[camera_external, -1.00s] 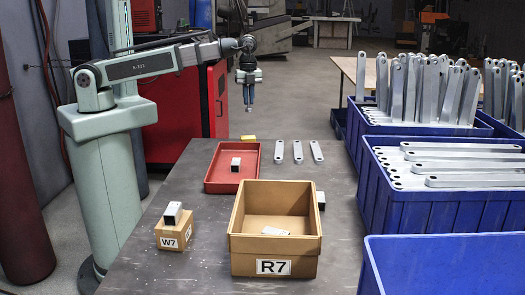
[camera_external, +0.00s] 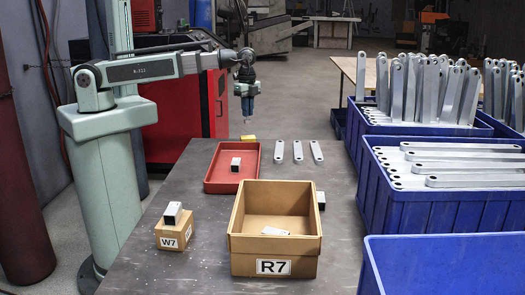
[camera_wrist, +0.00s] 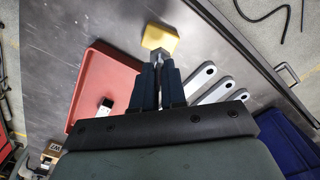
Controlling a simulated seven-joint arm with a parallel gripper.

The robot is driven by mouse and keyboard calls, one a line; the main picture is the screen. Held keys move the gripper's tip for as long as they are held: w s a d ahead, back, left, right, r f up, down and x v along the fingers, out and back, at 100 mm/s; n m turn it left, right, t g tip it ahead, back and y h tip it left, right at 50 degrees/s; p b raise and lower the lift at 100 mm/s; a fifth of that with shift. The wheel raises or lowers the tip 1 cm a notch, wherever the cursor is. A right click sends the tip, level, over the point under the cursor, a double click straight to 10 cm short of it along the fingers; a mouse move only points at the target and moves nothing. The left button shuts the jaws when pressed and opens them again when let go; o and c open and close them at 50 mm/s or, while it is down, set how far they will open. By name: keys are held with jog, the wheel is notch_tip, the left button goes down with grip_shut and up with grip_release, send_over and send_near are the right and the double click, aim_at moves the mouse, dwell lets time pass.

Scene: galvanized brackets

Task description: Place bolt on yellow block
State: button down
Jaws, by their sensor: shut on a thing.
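The yellow block (camera_external: 248,138) lies at the far end of the table, just behind the red tray. It also shows in the wrist view (camera_wrist: 161,38), past my fingertips. My gripper (camera_external: 246,97) hangs pointing down above the block. In the wrist view my gripper (camera_wrist: 159,70) has its dark fingers closed on the grey bolt (camera_wrist: 159,54). The bolt's end sticks out past the fingertips and overlaps the near edge of the block in that view. In the external view the bolt (camera_external: 247,119) is above the block with a gap between them.
The red tray (camera_external: 211,182) holds a small black-and-white piece. Three flat metal brackets (camera_external: 298,152) lie right of the block. The R7 box (camera_external: 237,225) and W7 block (camera_external: 169,239) stand nearer. Blue crates (camera_external: 389,211) of brackets line the right side.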

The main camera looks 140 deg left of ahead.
aim_at(248, 120)
jog(key=shift+f, duration=2.7)
jog(key=shift+f, duration=0.1)
jog(key=c, duration=1.2)
grip_release()
jog(key=shift+r, duration=6.15)
jog(key=shift+w, duration=0.1)
